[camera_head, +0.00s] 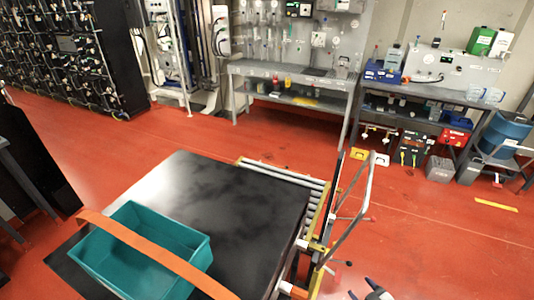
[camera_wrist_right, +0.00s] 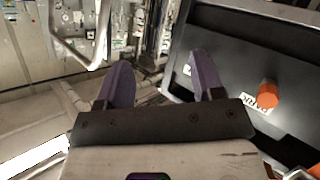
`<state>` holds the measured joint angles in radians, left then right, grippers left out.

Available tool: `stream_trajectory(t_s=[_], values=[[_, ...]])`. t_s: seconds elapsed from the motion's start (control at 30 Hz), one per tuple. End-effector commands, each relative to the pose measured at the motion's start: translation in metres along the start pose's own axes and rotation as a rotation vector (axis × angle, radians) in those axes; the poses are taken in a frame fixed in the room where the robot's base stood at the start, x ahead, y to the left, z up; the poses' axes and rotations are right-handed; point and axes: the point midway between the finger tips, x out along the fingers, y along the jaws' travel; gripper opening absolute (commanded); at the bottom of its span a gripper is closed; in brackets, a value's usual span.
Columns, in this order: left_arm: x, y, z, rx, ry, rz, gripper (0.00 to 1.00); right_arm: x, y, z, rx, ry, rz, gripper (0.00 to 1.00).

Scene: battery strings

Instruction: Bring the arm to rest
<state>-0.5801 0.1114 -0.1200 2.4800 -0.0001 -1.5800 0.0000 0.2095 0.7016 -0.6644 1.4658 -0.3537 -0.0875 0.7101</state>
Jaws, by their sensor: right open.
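My right gripper (camera_head: 361,289) shows at the bottom edge of the head view, right of the black table, with only its fingertips in the picture. In the right wrist view its two purple fingers (camera_wrist_right: 160,75) stand wide apart with nothing between them. It is open and empty. My left gripper is not in view.
A teal bin (camera_head: 195,242) with an orange band (camera_head: 165,257) across it stands on the black table (camera_head: 258,205). A roller conveyor (camera_head: 318,189) with a metal frame (camera_head: 358,215) borders the table's right side. A black panel with an orange knob (camera_wrist_right: 268,93) is right of the fingers. Red floor (camera_head: 430,225) is open at right.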

Motion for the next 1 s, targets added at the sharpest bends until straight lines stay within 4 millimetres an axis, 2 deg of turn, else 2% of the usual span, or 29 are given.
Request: stream_trajectory(t_s=[0.1, 0.2, 0.3, 0.37, 0.57, 0.7, 0.8, 0.9, 1.0], values=[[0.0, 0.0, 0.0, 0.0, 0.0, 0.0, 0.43, -0.004, 0.022, -0.014, -0.116, -0.129, 0.147, 0.61], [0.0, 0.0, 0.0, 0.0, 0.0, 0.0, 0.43, -0.011, 0.033, -0.031, -0.178, -0.245, 0.238, 0.61], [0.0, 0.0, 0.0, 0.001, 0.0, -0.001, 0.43, -0.024, 0.036, -0.052, -0.208, -0.364, 0.294, 0.61], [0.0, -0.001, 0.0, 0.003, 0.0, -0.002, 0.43, -0.036, 0.031, -0.062, -0.21, -0.438, 0.304, 0.61], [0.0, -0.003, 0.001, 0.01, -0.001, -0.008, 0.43, -0.088, -0.009, -0.085, -0.134, -0.643, 0.242, 0.61], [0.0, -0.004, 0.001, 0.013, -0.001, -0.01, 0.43, -0.136, -0.051, -0.096, 0.016, -0.716, 0.159, 0.61], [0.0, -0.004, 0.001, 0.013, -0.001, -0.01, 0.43, -0.167, -0.079, -0.103, 0.134, -0.704, 0.109, 0.61], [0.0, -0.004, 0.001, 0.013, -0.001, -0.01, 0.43, -0.192, -0.099, -0.105, 0.231, -0.685, 0.085, 0.61], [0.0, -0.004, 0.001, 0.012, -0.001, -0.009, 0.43, -0.214, -0.116, -0.095, 0.313, -0.708, 0.074, 0.61]])
